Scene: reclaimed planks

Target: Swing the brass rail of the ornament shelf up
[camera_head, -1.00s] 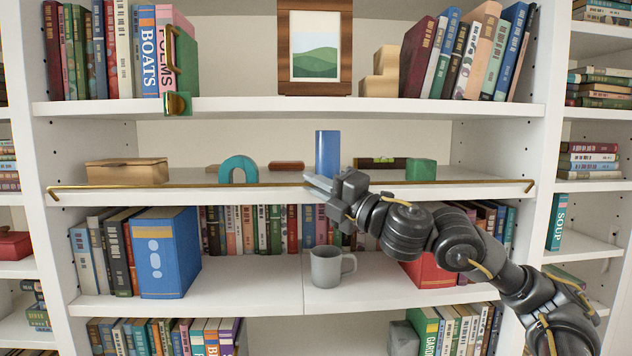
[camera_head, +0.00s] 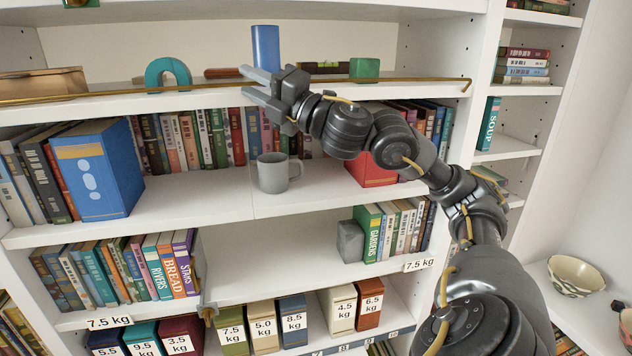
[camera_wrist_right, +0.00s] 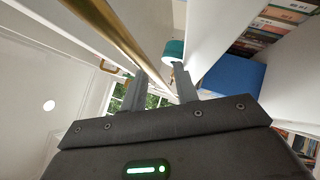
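The brass rail (camera_head: 410,81) of the ornament shelf (camera_head: 205,101) runs low along the shelf's front edge, its right end bent back near the right upright. My right gripper (camera_head: 247,82) is at the rail, below the blue block (camera_head: 265,48). Its fingers are apart, one above the rail's line and one below. In the right wrist view the rail (camera_wrist_right: 108,30) passes slantwise to the open fingers (camera_wrist_right: 160,80); I cannot tell whether they touch it. My left gripper is out of view.
A grey mug (camera_head: 273,173) and books stand on the shelf below, under my arm.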

